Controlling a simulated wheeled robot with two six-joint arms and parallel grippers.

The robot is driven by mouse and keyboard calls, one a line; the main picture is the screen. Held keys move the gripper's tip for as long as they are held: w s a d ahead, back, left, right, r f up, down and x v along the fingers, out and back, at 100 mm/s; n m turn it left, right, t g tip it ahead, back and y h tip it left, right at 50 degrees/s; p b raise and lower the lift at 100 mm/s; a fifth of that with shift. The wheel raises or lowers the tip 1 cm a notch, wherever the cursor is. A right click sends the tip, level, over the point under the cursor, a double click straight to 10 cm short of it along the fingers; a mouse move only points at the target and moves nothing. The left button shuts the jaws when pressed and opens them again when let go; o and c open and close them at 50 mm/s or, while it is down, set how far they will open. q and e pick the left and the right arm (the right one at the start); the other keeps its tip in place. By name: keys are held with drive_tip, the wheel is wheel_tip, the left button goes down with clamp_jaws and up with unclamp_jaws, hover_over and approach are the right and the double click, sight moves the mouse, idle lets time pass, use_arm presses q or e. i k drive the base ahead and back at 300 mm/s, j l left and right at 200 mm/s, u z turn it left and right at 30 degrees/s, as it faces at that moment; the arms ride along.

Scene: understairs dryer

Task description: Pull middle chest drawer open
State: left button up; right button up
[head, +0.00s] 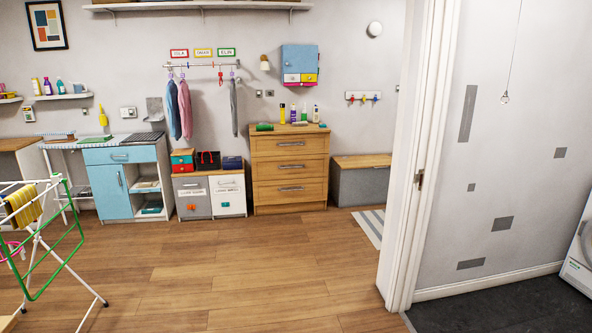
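A wooden chest of drawers (266,155) stands against the far wall, near the middle of the head view. It has three drawers, each with a horizontal grey bar handle. The middle drawer (272,171) looks shut, with its front level with the others, and its handle (291,166) is in plain sight. Several bottles (293,113) and a green brush-like item (264,127) stand or lie on the chest top. Neither of my grippers is in view. The chest is well away across the floor.
The wooden floor (230,260) before the chest is clear. A drying rack (45,240) stands at the left. Low cabinets (210,193) adjoin the chest's left side, and a grey bench box (361,185) is on its right. A white door frame (405,180) stands at the right.

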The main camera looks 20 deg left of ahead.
sight(305, 165)
drive_tip(key=i+j+u, duration=0.1)
drive_tip(key=i+u, duration=0.2)
drive_tip(key=i, duration=0.45)
drive_tip(key=i+u, duration=0.1)
drive_tip(key=i, duration=3.4)
